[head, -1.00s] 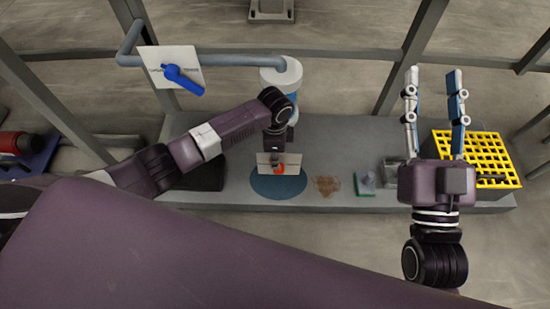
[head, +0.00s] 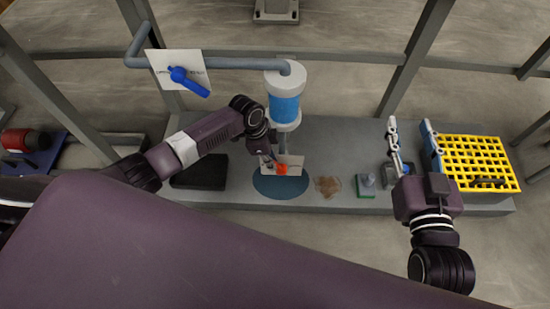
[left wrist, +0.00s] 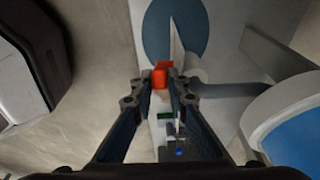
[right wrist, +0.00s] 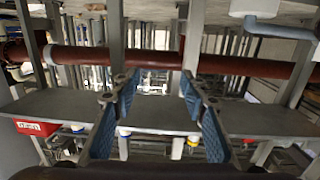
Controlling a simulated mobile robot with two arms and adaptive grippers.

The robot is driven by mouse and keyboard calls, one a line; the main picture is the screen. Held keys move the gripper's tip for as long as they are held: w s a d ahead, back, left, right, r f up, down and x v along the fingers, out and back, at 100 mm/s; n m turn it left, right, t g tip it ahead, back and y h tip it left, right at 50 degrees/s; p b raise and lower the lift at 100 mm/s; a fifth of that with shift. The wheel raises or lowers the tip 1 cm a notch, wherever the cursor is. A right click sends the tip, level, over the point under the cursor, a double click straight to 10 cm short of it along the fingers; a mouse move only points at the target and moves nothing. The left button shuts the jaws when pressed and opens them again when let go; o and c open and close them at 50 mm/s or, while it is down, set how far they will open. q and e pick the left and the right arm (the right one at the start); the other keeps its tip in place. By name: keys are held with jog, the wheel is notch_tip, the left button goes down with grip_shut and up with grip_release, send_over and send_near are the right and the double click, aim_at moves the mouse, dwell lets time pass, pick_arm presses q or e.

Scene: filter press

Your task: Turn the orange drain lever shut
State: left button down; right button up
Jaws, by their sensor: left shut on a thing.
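The orange drain lever (head: 281,169) sits in front of a white plate (head: 295,163), below the blue-and-white filter cylinder (head: 284,105). In the left wrist view the orange lever (left wrist: 160,74) lies between the fingertips of my left gripper (left wrist: 159,84), which is shut on it. In the head view my left gripper (head: 270,162) reaches the lever from the upper left, partly hidden by its own wrist. My right gripper (head: 409,150) is open and empty above the right part of the bench; its parted fingers also show in the right wrist view (right wrist: 160,88).

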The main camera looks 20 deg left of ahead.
pick_arm(q)
jog(key=shift+s+a+f+h, duration=0.1)
jog(key=shift+a+h, duration=0.1)
jog(key=shift+h, duration=0.1)
jog(key=shift+a+f, duration=0.1)
jog(key=shift+a, duration=0.05)
jog(key=shift+s+a+f+t+h+b, duration=0.15)
jog(key=shift+a+f+t+h+b, duration=0.2)
jog(key=shift+h+b, duration=0.6)
jog(key=shift+a+h+b, duration=0.25)
jog(key=shift+h+b, duration=0.2)
jog(key=shift+h, duration=0.1)
pick_arm(e)
jog(key=s+r+t+y, duration=0.2)
jog(key=r+t, duration=0.5)
jog(key=r, duration=0.6)
jog(key=shift+s+a+r+y, duration=0.2)
jog(key=shift+s+a+y, duration=0.1)
jog(key=shift+s+a, duration=0.2)
pick_arm(q)
jog(key=c, duration=1.9)
grip_release()
jog(key=shift+f, duration=0.1)
jog(key=shift+a, duration=0.1)
